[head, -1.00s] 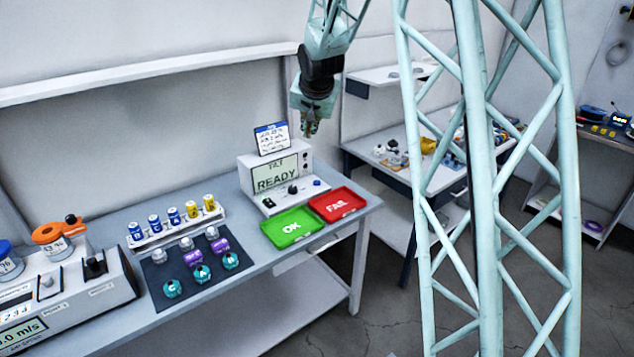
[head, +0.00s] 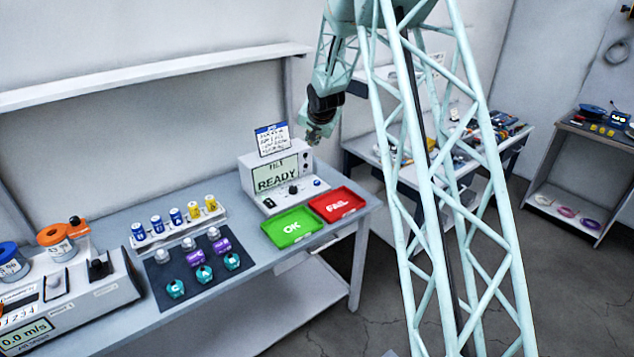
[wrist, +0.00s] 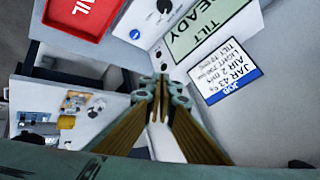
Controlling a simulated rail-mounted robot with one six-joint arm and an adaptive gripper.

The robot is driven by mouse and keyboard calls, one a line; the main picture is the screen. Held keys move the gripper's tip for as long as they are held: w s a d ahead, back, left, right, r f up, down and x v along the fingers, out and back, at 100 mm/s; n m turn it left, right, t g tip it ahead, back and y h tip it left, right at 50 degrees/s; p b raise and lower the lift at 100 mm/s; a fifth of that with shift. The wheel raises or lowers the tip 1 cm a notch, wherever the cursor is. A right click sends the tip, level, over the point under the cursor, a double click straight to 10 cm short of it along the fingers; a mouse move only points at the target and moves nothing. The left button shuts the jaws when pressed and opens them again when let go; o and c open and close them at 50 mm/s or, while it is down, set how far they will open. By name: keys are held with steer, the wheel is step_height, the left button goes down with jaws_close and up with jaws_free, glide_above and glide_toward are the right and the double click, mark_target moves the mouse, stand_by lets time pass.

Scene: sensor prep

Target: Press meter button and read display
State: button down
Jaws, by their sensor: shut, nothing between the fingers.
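The white tilt meter (head: 301,166) stands at the right end of the bench. Its display (head: 275,176) reads "TILT READY", seen upside down in the wrist view (wrist: 208,27). A blue button (head: 317,183) sits on its front ledge beside a black knob (head: 293,189); the button also shows in the wrist view (wrist: 134,34). My gripper (head: 313,140) hangs above the meter's right side, apart from it. In the wrist view its fingers (wrist: 160,90) are shut and empty. Another meter (head: 100,290) at the bench's left has a display (head: 25,333) reading "0.0 m/s".
A job card (head: 272,140) stands at the meter's top. A green OK tray (head: 268,229) and red FAIL tray (head: 355,207) lie in front. Left of them are a dark mat (head: 205,284) with several coloured parts and a rack (head: 183,231) of blue and yellow vials. A shelf (head: 160,73) runs above.

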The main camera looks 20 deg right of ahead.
steer(key=m+p, duration=0.2)
steer(key=p, duration=0.1)
glide_above(318, 182)
step_height(318, 182, down, 12)
steer(key=shift+f+t, duration=0.4)
steer(key=shift+f, duration=0.1)
steer(key=shift+f, duration=0.2)
steer(key=shift+f+b, duration=3.05)
steer(key=shift+f, duration=1.15)
steer(key=shift+s+f+b, duration=0.1)
steer(key=shift+f+b, duration=0.4)
steer(key=shift+f, duration=0.4)
steer(key=shift+r, duration=0.15)
steer(key=shift+r+p, duration=0.5)
steer(key=shift+r, duration=0.25)
